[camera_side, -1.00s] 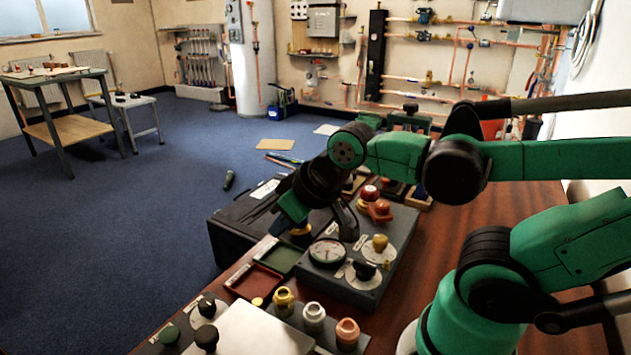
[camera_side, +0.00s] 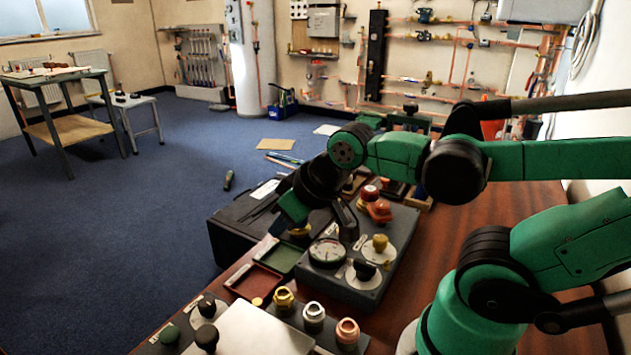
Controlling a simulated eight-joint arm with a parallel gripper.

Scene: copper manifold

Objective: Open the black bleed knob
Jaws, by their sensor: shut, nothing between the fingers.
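A black knob (camera_side: 364,268), which looks like the bleed knob, sits on a pale round plate at the front right of the grey manifold block (camera_side: 345,287). My gripper (camera_side: 348,234) is shut and empty over the block, behind and a little left of this knob, and apart from it. A round dial gauge (camera_side: 327,253) lies just left of the knob, and a yellow knob (camera_side: 380,243) stands behind it. The knob's label and turn position are too small to tell. My wrist partly hides the block's back left part.
Red and orange knobs (camera_side: 379,209) stand at the block's back. Red (camera_side: 255,281) and green trays lie to the left. Brass, silver and copper fittings (camera_side: 313,313) stand in front. More black knobs (camera_side: 206,338) are at the front left. A black case (camera_side: 230,235) adjoins the bench.

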